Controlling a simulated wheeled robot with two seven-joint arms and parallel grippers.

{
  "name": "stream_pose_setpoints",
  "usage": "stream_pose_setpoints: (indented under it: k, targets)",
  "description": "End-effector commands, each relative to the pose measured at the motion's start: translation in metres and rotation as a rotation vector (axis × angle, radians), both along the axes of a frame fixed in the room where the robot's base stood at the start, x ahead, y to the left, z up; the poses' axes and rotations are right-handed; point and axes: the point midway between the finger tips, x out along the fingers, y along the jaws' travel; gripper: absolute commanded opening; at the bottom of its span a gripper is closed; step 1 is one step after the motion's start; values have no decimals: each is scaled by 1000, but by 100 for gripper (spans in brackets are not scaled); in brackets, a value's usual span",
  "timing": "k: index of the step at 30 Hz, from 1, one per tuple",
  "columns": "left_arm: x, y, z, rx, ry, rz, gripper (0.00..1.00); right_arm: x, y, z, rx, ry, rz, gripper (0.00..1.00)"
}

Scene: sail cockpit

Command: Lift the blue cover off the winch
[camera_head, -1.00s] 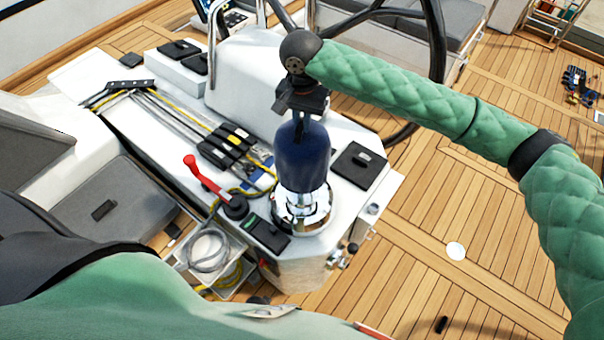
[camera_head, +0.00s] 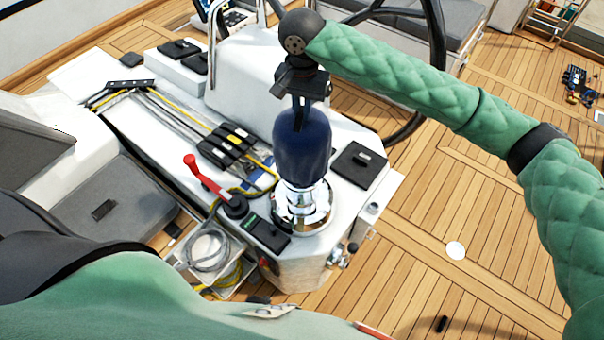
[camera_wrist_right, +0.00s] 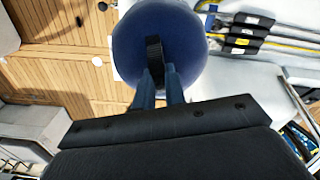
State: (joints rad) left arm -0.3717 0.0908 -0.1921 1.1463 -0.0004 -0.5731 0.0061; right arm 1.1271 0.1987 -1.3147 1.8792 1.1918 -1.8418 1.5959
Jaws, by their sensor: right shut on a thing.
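The blue cover (camera_head: 301,152) is a dark blue rounded cap with a strap on top. My right gripper (camera_head: 298,112) comes down on it from above and is shut on its top strap. In the right wrist view the cover (camera_wrist_right: 152,45) fills the top middle, with the black strap between the fingertips (camera_wrist_right: 156,66). The chrome winch (camera_head: 303,208) stands upright on the white cockpit console, its lower part bare below the cover. The cover sits over the winch's upper part; whether they touch is hidden. My left gripper is not in view.
A red-handled lever (camera_head: 205,178) and black rope clutches (camera_head: 228,147) lie left of the winch. A black hatch (camera_head: 358,165) is to the right. The steering wheel (camera_head: 436,50) is behind. Open teak deck (camera_head: 480,210) spreads to the right.

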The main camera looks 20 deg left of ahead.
Motion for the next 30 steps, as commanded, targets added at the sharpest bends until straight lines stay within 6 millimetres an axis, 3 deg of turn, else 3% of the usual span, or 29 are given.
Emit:
stream_pose_setpoints:
  k: [18,30]
  targets:
    - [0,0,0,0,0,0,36,0,0,40,1,0,-1,0]
    - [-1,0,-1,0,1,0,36,0,0,42,0,0,0,0]
